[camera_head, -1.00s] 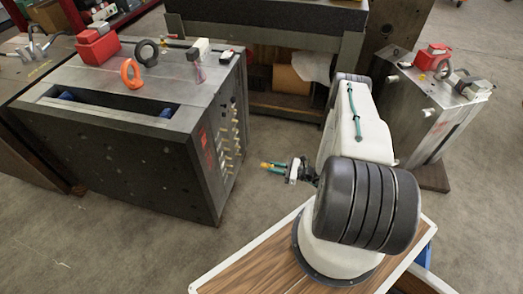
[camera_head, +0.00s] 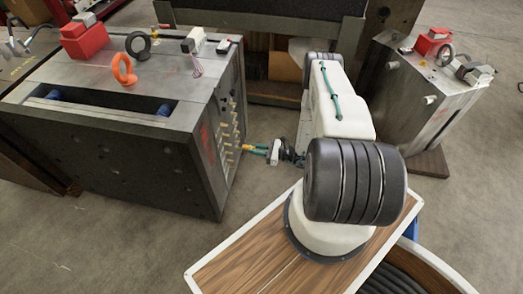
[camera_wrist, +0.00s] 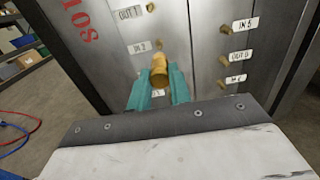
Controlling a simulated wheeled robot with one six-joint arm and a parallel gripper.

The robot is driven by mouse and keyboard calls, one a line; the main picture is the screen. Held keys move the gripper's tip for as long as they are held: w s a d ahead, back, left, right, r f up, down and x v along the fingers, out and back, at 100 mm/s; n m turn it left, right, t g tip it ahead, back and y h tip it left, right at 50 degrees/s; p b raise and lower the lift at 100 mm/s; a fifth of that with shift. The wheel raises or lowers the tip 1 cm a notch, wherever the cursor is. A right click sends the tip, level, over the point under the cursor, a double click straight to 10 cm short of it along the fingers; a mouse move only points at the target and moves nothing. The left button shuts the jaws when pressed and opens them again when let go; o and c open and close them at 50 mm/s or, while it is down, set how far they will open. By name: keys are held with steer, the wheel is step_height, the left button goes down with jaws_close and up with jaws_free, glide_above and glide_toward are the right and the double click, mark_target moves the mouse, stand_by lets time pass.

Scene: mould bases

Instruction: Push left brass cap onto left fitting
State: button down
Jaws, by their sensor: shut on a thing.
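A brass cap (camera_wrist: 160,77) is between the teal fingers of my gripper (camera_wrist: 158,92) in the wrist view. In the head view my gripper (camera_head: 258,148) points left at the side face of the large mould base (camera_head: 110,165), with the brass cap (camera_head: 246,147) at its tip, close to that face. Brass fittings stick out of the face. In the wrist view one fitting (camera_wrist: 159,43) is just above the cap, near a partly legible label. The cap and fingers hide what lies behind them, so contact with a fitting cannot be told.
More fittings (camera_wrist: 222,60) with labels are to the right in the wrist view. A second mould base (camera_head: 425,105) stands at the right.

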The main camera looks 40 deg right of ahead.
mark_target(248, 148)
steer(key=shift+x, duration=2.2)
steer(key=shift+w+a, duration=0.25)
steer(key=shift+a, duration=0.05)
steer(key=shift+w+a, duration=0.2)
steer(key=shift+w, duration=0.1)
steer(key=shift+w+a, duration=0.2)
steer(key=shift+w+a, duration=0.15)
steer(key=shift+w, duration=0.1)
steer(key=shift+w+a, duration=0.3)
steer(key=shift+w, duration=0.1)
steer(key=c, duration=0.8)
jaws_free()
steer(key=shift+s, duration=0.1)
